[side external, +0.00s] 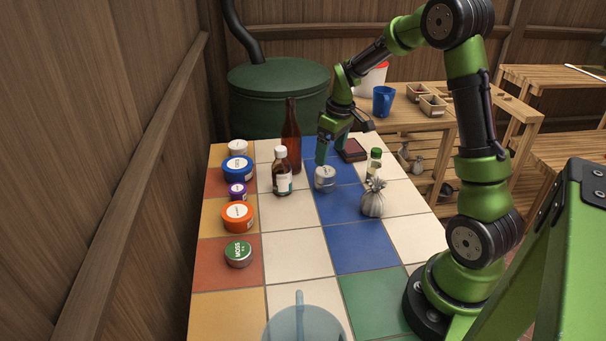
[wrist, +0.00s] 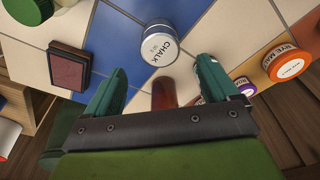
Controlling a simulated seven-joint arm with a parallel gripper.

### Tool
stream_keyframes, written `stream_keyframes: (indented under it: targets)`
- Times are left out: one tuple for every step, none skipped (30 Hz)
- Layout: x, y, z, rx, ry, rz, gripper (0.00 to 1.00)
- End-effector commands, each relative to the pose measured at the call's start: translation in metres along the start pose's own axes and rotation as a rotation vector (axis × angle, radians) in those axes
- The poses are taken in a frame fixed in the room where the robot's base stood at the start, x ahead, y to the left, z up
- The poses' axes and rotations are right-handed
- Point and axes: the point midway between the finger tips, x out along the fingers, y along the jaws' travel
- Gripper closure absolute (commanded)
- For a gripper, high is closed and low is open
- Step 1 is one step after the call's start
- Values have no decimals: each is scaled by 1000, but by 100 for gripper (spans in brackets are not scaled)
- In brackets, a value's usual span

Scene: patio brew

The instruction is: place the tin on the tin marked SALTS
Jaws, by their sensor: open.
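A silver tin with a white lid stands on a blue tile in the side view (side external: 325,179). In the wrist view its lid reads CHALK (wrist: 160,47). My gripper (side external: 331,152) is open and empty just above and behind this tin; in the wrist view the tin lies just beyond the fingertips (wrist: 162,70). Along the left stand a white tin (side external: 238,147), a blue tin (side external: 237,172), a small purple tin (side external: 238,190), an orange tin (side external: 238,218) and a green tin (side external: 238,255). I cannot read SALTS on any of them.
A brown dropper-style bottle (side external: 282,173) and a tall brown bottle (side external: 291,135) stand between the silver tin and the left row. The front tiles are mostly clear.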

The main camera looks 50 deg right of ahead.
Motion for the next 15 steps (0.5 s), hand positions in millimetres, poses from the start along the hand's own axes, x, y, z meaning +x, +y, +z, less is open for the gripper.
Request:
stream_keyframes:
  targets:
    - [-12,0,-1,-1,4,3,12]
    - [-17,0,-1,-1,4,3,12]
    - [-24,0,0,0,4,2,12]
    - [-29,0,0,0,3,2,12]
    - [-33,0,-1,-1,3,2,12]
    - [-38,0,-1,-1,2,1,12]
    - [-41,0,-1,-1,2,1,12]
    - [-44,0,0,-1,2,1,12]
    - [-47,0,0,-1,1,1,12]
    - [-49,-1,0,0,3,1,12]
    - [-52,-3,0,1,6,1,12]
    - [-57,-8,0,6,15,1,12]
    - [-62,-14,0,11,25,0,12]
    - [-68,-21,1,19,39,0,12]
    - [-77,-34,3,32,61,-2,12]
